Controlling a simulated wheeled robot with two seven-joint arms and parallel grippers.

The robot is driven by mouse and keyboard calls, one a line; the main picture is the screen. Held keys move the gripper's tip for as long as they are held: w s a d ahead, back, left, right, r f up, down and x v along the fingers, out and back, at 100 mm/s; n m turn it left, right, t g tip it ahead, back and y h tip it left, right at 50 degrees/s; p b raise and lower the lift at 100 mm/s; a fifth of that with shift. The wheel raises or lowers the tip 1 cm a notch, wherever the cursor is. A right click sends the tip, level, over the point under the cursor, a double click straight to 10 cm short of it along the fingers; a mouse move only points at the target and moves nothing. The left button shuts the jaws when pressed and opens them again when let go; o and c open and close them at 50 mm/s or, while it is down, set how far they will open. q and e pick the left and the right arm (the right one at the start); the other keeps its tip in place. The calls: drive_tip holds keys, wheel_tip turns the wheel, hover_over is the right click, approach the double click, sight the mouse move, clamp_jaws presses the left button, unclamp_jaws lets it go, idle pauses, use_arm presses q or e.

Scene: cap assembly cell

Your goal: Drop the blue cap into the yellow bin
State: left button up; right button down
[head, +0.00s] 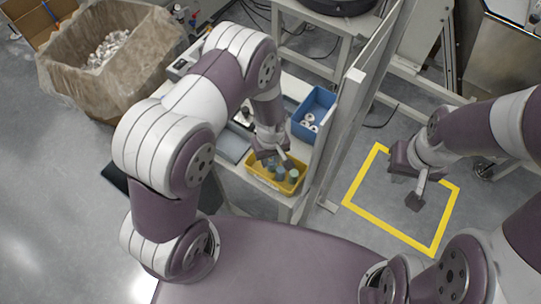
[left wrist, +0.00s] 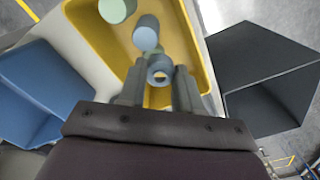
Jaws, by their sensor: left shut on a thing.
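My left gripper (head: 273,153) is over the yellow bin (head: 268,182) in the head view. In the left wrist view, its fingers (left wrist: 159,88) are shut on a blue-grey cap (left wrist: 160,65) with a round opening, held at the fingertips over the yellow bin (left wrist: 185,52). A pale green cap (left wrist: 116,9) and another blue-grey cap (left wrist: 146,35) show in the bin beyond it. How far the held cap is above the bin floor is unclear. My right gripper (head: 414,200) is away to the right, above the yellow floor square; its jaw opening cannot be made out.
A dark open container (left wrist: 265,75) is at the right there. An upright frame (head: 345,110) borders the bench. A lined box (head: 120,75) stands back left.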

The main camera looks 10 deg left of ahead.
sight(271, 161)
use_arm(q)
drive_tip(key=shift+s+r, duration=0.15)
drive_tip(key=o, duration=0.8)
drive_tip(key=shift+s+r, duration=0.1)
drive_tip(key=shift+s, duration=0.05)
use_arm(e)
drive_tip(key=shift+s+r, duration=0.1)
drive_tip(key=shift+s, duration=0.1)
use_arm(q)
drive_tip(key=shift+w, duration=0.2)
wheel_tip(271, 161, up, 12)
drive_tip(key=shift+r+b, duration=0.25)
drive_tip(key=shift+b, duration=0.6)
use_arm(e)
drive_tip(key=shift+f, duration=0.85)
